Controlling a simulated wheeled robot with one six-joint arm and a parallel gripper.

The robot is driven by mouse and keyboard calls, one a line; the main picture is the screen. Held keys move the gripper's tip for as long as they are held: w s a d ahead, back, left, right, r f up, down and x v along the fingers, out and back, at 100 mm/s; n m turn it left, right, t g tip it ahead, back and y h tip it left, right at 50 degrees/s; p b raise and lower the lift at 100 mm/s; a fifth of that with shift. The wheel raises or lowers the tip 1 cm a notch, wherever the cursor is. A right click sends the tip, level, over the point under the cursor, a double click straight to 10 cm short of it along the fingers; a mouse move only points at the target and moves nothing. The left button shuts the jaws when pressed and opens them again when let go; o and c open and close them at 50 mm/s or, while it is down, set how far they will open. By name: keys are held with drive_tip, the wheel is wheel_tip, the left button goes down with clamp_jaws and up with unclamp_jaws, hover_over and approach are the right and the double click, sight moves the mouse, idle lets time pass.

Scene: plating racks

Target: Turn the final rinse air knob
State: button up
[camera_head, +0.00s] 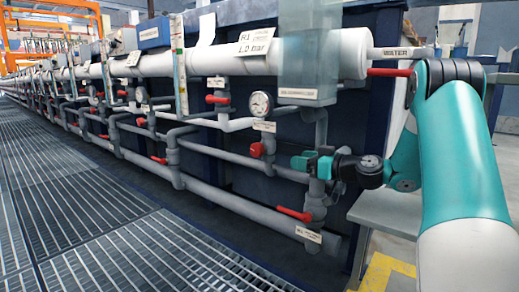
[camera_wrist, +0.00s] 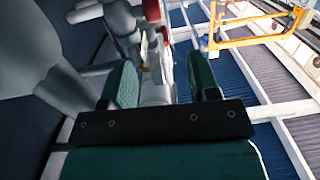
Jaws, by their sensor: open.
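A red round knob (camera_head: 257,149) sits on the pipework below a dial gauge (camera_head: 260,104) and a small white label. The label is too small to read, so I cannot tell for sure that this is the final rinse air knob. My gripper (camera_head: 306,162) is to the right of this knob, apart from it, in front of a vertical grey pipe. In the wrist view my gripper (camera_wrist: 162,82) is open, its two teal fingers spread with nothing held. Beyond the fingers a red part (camera_wrist: 152,11) shows at the top, with grey pipes around it.
Red lever handles show at the lower right (camera_head: 295,214) and upper middle (camera_head: 217,98). A thick pale pipe (camera_head: 220,61) runs above. A clear box (camera_head: 308,60) hangs at the right. Grating floor (camera_head: 100,200) lies open on the left. A grey bench (camera_head: 387,211) stands at right.

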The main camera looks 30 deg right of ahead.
sight(262, 147)
drive_tip(key=shift+t, duration=0.4)
drive_tip(key=p+x, duration=0.2)
drive_tip(key=x, duration=0.3)
drive_tip(key=p+x, duration=0.3)
drive_tip(key=x, duration=0.2)
drive_tip(key=d+p+x, duration=0.1)
drive_tip(key=p+x, duration=0.2)
drive_tip(key=x, duration=0.3)
drive_tip(key=shift+w+r, duration=0.2)
drive_tip(key=shift+r, duration=0.1)
drive_tip(key=shift+w+a+f, duration=0.1)
drive_tip(key=shift+w, duration=0.25)
drive_tip(key=shift+c, duration=0.4)
drive_tip(key=c, duration=0.8)
drive_tip(key=shift+f+t+b, duration=0.3)
drive_tip(key=shift+f+b, duration=0.05)
drive_tip(key=shift+b, duration=0.9)
drive_tip(key=shift+c, duration=0.2)
drive_tip(key=shift+s+r+t+y+b, duration=0.1)
drive_tip(key=shift+r+t+y+b, duration=0.25)
drive_tip(key=shift+b, duration=0.45)
